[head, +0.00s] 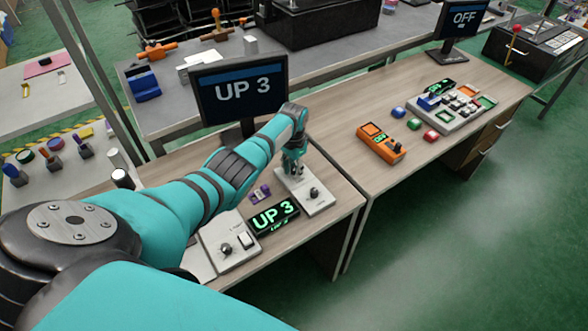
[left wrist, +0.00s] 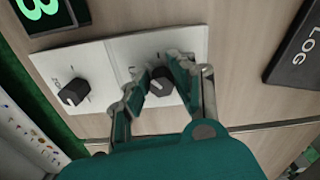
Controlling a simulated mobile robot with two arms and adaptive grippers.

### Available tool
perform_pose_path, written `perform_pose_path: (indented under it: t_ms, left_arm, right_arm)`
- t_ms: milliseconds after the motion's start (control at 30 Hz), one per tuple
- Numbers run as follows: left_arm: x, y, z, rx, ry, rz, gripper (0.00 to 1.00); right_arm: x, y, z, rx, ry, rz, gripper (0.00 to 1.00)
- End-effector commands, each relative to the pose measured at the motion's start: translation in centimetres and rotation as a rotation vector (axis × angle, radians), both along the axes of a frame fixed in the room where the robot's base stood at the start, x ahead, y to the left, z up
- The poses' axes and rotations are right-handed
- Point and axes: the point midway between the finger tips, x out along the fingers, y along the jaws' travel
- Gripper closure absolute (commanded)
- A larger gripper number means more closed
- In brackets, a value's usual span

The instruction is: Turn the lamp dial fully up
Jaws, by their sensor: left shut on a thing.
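A pale panel (left wrist: 105,68) with two black dials lies on the near desk; it also shows in the head view (head: 318,205). My left gripper (left wrist: 155,92) is over this panel, its fingers shut on the right-hand dial (left wrist: 162,80) in the left wrist view. In the head view the gripper (head: 293,170) hides that dial. The other dial (left wrist: 74,92) is free; it also shows in the head view (head: 314,192). The panel's labels are too small to read. A monitor (head: 242,88) reads "UP 3", as does a small green display (head: 273,216). My right gripper is not in view.
Another panel with a dial (head: 225,248) and a white switch (head: 246,240) sits left of the green display. A dark box marked "LOG" (left wrist: 299,50) lies near the gripper. An orange device (head: 381,143) and a button panel (head: 455,105) stand on the right desk.

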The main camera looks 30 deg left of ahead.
Motion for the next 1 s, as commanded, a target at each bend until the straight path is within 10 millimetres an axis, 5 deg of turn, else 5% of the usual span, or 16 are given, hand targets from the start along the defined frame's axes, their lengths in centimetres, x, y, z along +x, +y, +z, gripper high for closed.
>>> perform_pose_path:
  t_ms: [533, 1000]
  left_arm:
    - [0.2, 0.3, 0.0, 0.001, -0.003, -0.484, 1.0]
    - [0.3, 0.3, 0.1, 0.0, -0.003, -0.682, 1.0]
  right_arm:
    - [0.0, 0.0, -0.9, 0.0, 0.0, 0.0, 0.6]
    - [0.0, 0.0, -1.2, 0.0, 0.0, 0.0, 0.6]
